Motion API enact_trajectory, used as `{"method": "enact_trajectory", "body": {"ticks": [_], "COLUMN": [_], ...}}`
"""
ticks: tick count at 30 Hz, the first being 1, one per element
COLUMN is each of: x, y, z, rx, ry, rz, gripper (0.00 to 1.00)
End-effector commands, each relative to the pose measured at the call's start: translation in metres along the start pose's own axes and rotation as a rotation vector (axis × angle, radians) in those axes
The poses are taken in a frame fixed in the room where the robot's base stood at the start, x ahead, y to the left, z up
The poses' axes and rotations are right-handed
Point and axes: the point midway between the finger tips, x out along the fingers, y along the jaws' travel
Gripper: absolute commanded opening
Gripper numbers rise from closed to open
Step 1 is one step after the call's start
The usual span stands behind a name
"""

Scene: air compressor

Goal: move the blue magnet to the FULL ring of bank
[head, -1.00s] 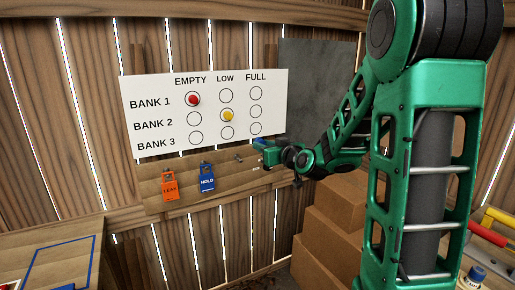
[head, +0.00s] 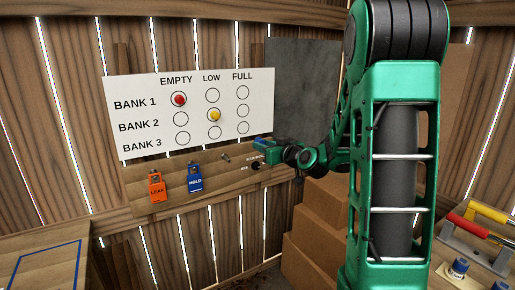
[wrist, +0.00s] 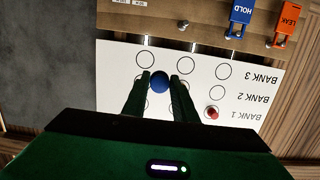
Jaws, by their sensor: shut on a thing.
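My gripper (wrist: 160,76) is shut on the round blue magnet (wrist: 160,83), which shows between its two dark fingers in the wrist view. Bank 2's FULL ring (head: 242,110) looks empty, as do the FULL rings of bank 1 (head: 242,92) and bank 3 (head: 243,128). In the wrist view the board is upside down and the fingers cover some rings. Whether the magnet touches the board is unclear.
A red magnet (head: 179,99) sits on bank 1's EMPTY ring and a yellow magnet (head: 215,115) on bank 2's LOW ring. Orange LEAK (head: 157,190) and blue HOLD (head: 195,181) tags hang below the board. Cardboard boxes (head: 310,225) stand at lower right.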

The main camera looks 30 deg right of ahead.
Motion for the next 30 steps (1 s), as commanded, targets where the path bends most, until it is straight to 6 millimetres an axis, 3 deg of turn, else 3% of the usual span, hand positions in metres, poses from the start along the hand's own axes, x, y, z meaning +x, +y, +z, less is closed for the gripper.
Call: {"method": "enact_trajectory", "body": {"ticks": [30], "x": [0.002], "y": [0.043], "z": [0.011], "rx": [0.0], "ry": [0.001], "rz": [-0.001], "gripper": [0.04]}}
